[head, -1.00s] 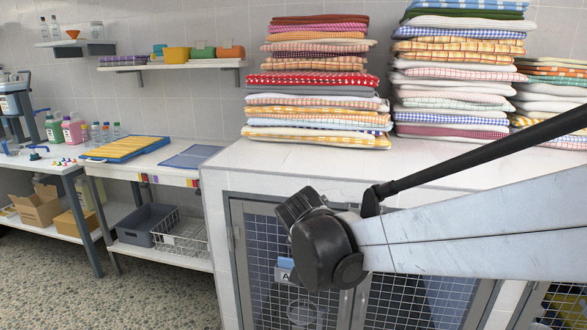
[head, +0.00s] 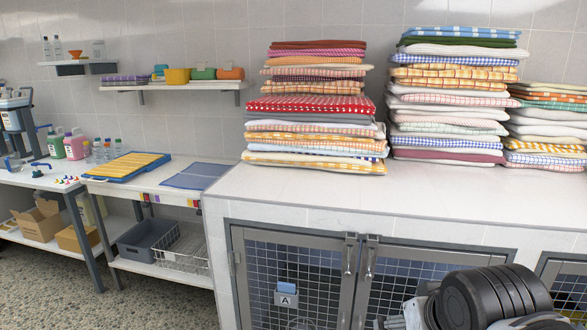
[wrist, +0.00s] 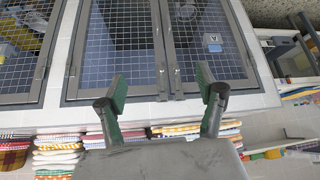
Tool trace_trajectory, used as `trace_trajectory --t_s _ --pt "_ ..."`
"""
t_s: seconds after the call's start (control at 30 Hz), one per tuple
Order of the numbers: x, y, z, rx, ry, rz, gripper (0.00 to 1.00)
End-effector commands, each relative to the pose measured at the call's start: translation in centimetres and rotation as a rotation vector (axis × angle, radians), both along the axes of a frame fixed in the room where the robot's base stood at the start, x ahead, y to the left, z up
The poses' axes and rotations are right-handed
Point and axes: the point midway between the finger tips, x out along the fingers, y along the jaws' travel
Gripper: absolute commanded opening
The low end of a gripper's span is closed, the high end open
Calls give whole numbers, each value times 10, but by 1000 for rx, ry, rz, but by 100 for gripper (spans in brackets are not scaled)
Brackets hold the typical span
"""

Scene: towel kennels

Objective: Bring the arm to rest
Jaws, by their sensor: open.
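My gripper (wrist: 161,92) shows in the wrist view with its two green-padded fingers spread wide apart and nothing between them. It points at the mesh kennel doors (wrist: 120,45), apart from them as far as I can tell. In the head view my arm is at the lower right, in front of the right kennel door (head: 408,275). The gripper's fingertips cannot be made out in the head view.
Tall stacks of folded towels (head: 315,105) stand on the white counter (head: 330,193) above the kennels. To the left are a bench (head: 100,187) with a yellow-and-blue tray (head: 127,166), bottles, and a wire basket (head: 182,250) below. The counter's front strip is clear.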

Motion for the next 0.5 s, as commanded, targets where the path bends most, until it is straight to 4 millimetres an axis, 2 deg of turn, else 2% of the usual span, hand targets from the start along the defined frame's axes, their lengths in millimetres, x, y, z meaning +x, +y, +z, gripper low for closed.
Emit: trace_trajectory --t_s 0.1,0.2,0.5 --pt "-17 -4 1 5 -1 8 69" --pt "-23 -5 1 7 -2 15 69" --pt "-25 -5 0 7 -3 19 69"
